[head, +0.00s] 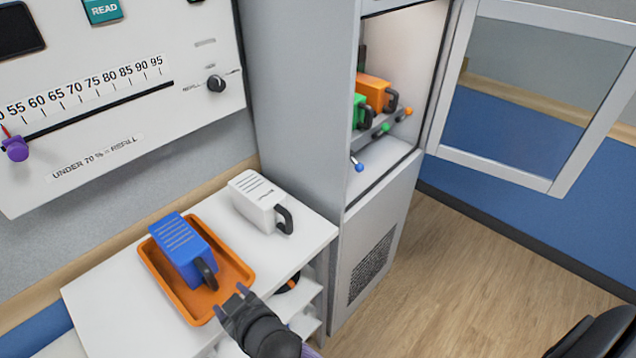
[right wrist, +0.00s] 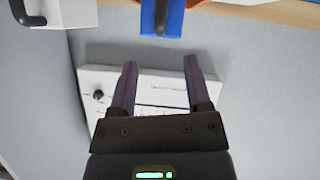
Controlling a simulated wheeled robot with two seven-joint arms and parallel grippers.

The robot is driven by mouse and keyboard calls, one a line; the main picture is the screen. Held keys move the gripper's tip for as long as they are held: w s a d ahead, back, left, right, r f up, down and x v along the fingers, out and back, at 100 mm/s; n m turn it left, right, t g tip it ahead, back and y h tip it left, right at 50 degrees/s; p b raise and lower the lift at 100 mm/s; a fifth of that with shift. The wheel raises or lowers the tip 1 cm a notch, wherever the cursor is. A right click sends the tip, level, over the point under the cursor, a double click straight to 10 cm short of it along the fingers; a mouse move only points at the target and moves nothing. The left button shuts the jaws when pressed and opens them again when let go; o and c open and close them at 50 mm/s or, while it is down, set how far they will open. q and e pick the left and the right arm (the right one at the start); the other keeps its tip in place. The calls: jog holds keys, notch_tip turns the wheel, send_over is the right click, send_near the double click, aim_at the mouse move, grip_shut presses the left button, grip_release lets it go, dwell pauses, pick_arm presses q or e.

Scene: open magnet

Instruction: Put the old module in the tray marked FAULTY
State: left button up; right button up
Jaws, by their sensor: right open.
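A blue module (head: 180,247) with a dark handle sits in an orange tray (head: 237,264) on the white counter. No FAULTY mark can be read on the tray, and nothing marks which module is the old one. My right gripper (head: 231,299) is open and empty at the tray's near right edge, close to the handle but apart from it. The right wrist view shows its two spread fingers (right wrist: 160,68) and part of the blue module (right wrist: 175,18) beyond them. My left gripper is out of view.
A white module (head: 257,202) stands on the counter (head: 120,297) right of the tray. The grey cabinet's glass door (head: 535,90) is open; inside are an orange module (head: 372,90), a green module (head: 358,110) and coloured-knob levers. A gauge panel (head: 110,110) hangs above the counter.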

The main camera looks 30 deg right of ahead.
jog(key=s+d+f+m+g+h, duration=0.1)
jog(key=s+d+f+g, duration=0.35)
jog(key=s+f, duration=0.55)
jog(key=s+d+f+g+h, duration=0.1)
jog(key=s+d+f+g, duration=0.3)
jog(key=s+f, duration=0.65)
jog(key=s+d+f+g, duration=0.1)
jog(key=s+d+f, duration=0.1)
jog(key=s, duration=0.2)
jog(key=s+d+f+m+g+h, duration=0.1)
jog(key=s+d+f, duration=0.1)
jog(key=s, duration=0.3)
jog(key=s+d+f+g, duration=0.1)
jog(key=s+d+f, duration=0.1)
jog(key=s, duration=0.3)
jog(key=shift+s+d+f+m, duration=0.2)
jog(key=shift+s+f+m, duration=0.05)
jog(key=shift+f+m, duration=0.05)
